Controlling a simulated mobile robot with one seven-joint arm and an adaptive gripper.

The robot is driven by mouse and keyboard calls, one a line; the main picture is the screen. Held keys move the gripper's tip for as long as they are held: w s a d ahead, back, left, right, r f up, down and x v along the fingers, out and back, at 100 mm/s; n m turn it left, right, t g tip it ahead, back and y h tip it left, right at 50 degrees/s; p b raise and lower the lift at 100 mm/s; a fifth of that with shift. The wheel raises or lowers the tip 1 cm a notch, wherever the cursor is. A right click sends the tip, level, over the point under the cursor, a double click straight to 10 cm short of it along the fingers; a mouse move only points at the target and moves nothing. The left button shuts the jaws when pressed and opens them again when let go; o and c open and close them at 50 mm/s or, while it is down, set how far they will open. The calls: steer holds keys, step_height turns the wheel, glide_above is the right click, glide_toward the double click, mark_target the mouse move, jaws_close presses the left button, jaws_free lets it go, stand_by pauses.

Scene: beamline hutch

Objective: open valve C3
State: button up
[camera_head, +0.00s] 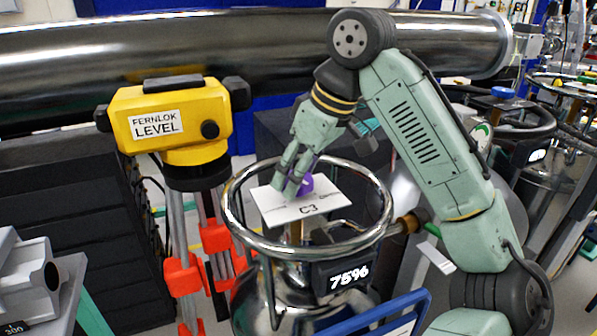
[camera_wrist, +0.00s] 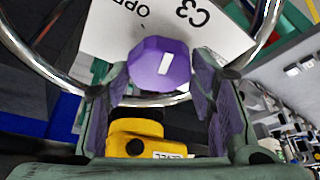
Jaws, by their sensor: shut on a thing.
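The C3 valve has a purple faceted knob (camera_head: 306,184) above a white plate (camera_head: 333,194) marked C3. In the wrist view the knob (camera_wrist: 160,62) shows a small white mark on its face, and the plate (camera_wrist: 108,30) shows C3 and partly cut-off lettering beginning "OPE". My gripper (camera_head: 293,187) reaches down to the knob from above. In the wrist view my gripper (camera_wrist: 160,80) has one finger on each side of the knob and is shut on it. In the head view the fingers hide part of the knob.
A metal ring (camera_head: 232,222) surrounds the valve on top of a steel vessel with a 75% display (camera_head: 348,275). A yellow level (camera_head: 172,125) on a tripod stands close at left. A large steel pipe (camera_head: 250,48) runs behind. A blue frame (camera_head: 375,318) is in front.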

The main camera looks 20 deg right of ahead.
steer(key=n+g+y, duration=0.1)
steer(key=n, duration=0.2)
steer(key=shift+w+n, duration=0.1)
steer(key=shift+n, duration=0.3)
steer(key=shift+d+n+g+y, duration=0.1)
steer(key=shift+n+g+y, duration=0.45)
steer(key=shift+n, duration=1.35)
steer(key=shift+n+g+h, duration=0.25)
steer(key=shift+n, duration=0.05)
steer(key=o, duration=1.2)
steer(key=shift+c, duration=0.2)
steer(key=v, duration=0.7)
steer(key=shift+r, duration=0.25)
steer(key=shift+d+f, duration=0.1)
steer(key=shift+d, duration=0.05)
